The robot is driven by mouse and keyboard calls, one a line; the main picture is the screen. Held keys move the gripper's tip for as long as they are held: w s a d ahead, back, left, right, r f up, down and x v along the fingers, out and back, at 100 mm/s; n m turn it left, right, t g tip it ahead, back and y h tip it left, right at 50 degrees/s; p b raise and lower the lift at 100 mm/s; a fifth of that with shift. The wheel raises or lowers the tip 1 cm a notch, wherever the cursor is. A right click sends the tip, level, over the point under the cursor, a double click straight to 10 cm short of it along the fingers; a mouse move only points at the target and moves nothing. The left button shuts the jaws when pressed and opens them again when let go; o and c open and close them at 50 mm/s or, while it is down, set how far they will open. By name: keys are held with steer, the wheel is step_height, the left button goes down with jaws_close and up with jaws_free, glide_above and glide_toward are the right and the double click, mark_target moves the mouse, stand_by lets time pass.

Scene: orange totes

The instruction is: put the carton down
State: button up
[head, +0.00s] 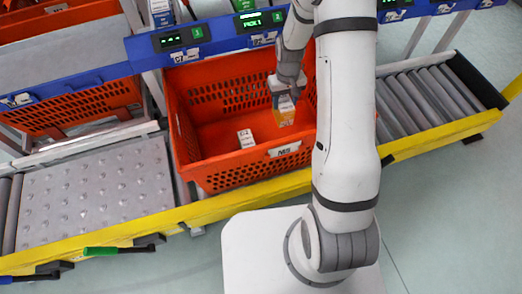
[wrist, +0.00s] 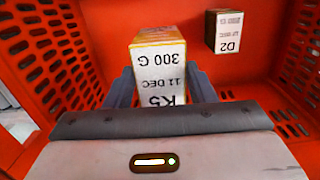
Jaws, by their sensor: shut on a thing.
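A white and yellow carton (head: 285,112) hangs from my gripper inside the orange tote (head: 185,140) in the head view. In the wrist view the carton (wrist: 158,75) shows the text "300 G", "11 DEC" and "K5", with yellow on its far end. My gripper (wrist: 158,88) is shut on it, one finger on each side. The gripper (head: 282,93) also shows in the head view, over the right part of the tote. I cannot tell whether the carton touches the tote floor.
A second white carton (head: 246,138), marked "D2" in the wrist view (wrist: 228,32), stands in the tote left of the held one. The tote floor between and around them is bare. Roller conveyors (head: 425,100) lie beside the tote, with a yellow rail (head: 420,137) in front.

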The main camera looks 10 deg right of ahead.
steer(key=f+b, duration=0.4)
steer(key=f, duration=0.2)
steer(key=shift+w+f, duration=0.15)
steer(key=shift+w, duration=0.05)
step_height(320, 180, down, 10)
steer(key=b, duration=0.3)
steer(key=shift+f+b, duration=0.2)
steer(key=shift+b, duration=0.2)
steer(key=o, duration=1.1)
